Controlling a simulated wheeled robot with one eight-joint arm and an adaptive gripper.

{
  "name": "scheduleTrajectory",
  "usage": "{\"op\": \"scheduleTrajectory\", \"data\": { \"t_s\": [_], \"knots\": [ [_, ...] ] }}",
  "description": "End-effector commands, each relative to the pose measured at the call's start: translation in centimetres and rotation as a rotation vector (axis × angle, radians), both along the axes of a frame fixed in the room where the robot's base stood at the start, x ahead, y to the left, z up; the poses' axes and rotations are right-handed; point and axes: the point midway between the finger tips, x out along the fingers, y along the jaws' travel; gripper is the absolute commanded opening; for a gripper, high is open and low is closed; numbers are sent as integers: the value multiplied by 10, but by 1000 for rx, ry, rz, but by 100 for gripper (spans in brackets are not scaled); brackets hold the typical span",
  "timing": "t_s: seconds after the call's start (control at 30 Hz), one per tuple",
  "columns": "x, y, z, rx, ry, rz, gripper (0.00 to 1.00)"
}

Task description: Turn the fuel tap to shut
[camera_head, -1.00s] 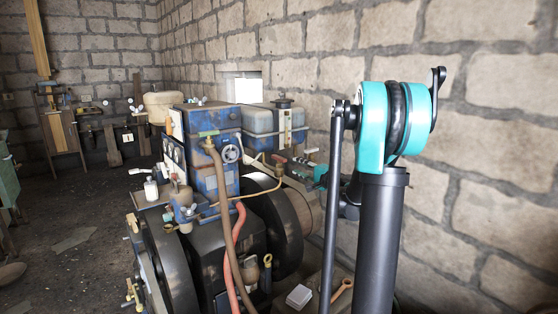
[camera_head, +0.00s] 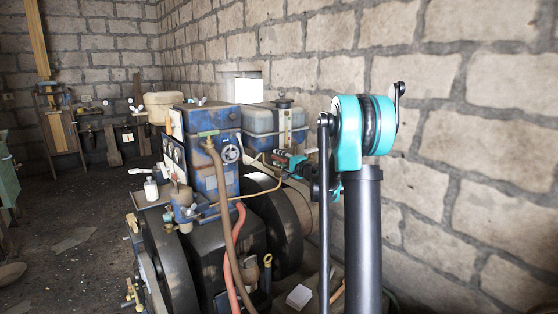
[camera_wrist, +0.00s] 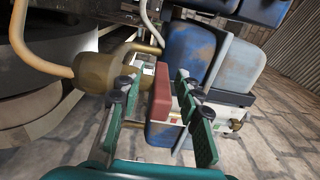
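The fuel tap's red lever (camera_wrist: 161,95) shows in the wrist view, beside a brass body (camera_wrist: 103,80) with a pale pipe running into it. My gripper (camera_wrist: 155,82) is open, with its green-padded fingers on either side of the red lever. A gap shows between the lever and each finger, so I see no grip on it. In the head view my gripper (camera_head: 281,157) is small, to the right of the engine's blue block (camera_head: 212,150) and below the blue-grey tank (camera_head: 262,128). It mostly hides the lever there.
The tank also shows close beyond my fingers in the wrist view (camera_wrist: 190,45). A thin brass pipe (camera_head: 268,190) curves near my gripper, above the dark flywheel (camera_head: 280,230). The block wall (camera_head: 440,200) stands close on the right. A white box (camera_head: 299,296) lies low by the engine.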

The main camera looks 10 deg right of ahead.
Motion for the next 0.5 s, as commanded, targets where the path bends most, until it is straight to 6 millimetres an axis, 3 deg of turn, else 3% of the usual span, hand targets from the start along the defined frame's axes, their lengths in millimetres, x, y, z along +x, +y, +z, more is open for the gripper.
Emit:
{"op": "scheduleTrajectory", "data": {
  "t_s": [0.1, 0.4, 0.5],
  "knots": [
    [0, 0, 0, 0, 0, 0, 34],
    [0, 0, 0, 0, 0, 0, 0],
    [0, 0, 0, 0, 0, 0, 0]
  ]
}}
